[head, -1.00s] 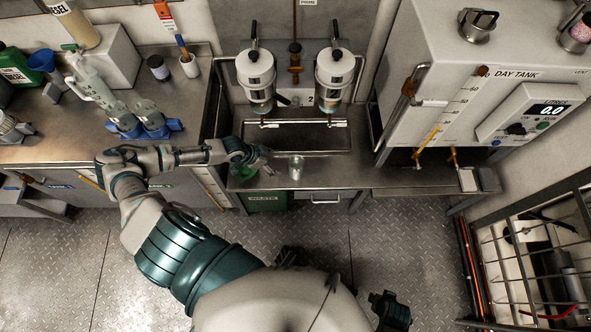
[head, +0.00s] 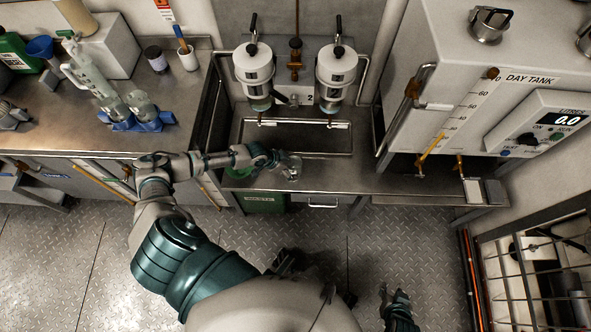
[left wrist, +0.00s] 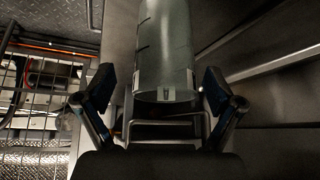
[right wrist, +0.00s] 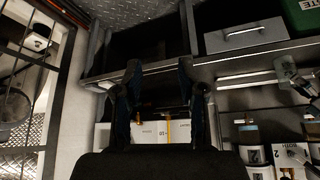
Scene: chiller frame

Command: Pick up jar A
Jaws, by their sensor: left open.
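A clear glass jar (head: 293,170) stands on the front ledge of the steel sink; I cannot read a letter on it. My left gripper (head: 284,160) is at the jar, reaching in from the left. In the left wrist view the jar (left wrist: 165,50) is between the two spread fingers of the left gripper (left wrist: 160,88), with a visible gap on each side. My right gripper (head: 398,305) is low at the right, away from the ledge. In the right wrist view the right gripper (right wrist: 160,72) has its fingers apart, with nothing between them.
Two white canisters (head: 254,66) with taps hang above the sink (head: 300,137). The day tank (head: 460,80) is at the right. A blue holder (head: 138,123) with clear vessels stands on the left bench. A green waste bin (head: 265,203) is below the ledge. A wire cage (head: 530,270) is at lower right.

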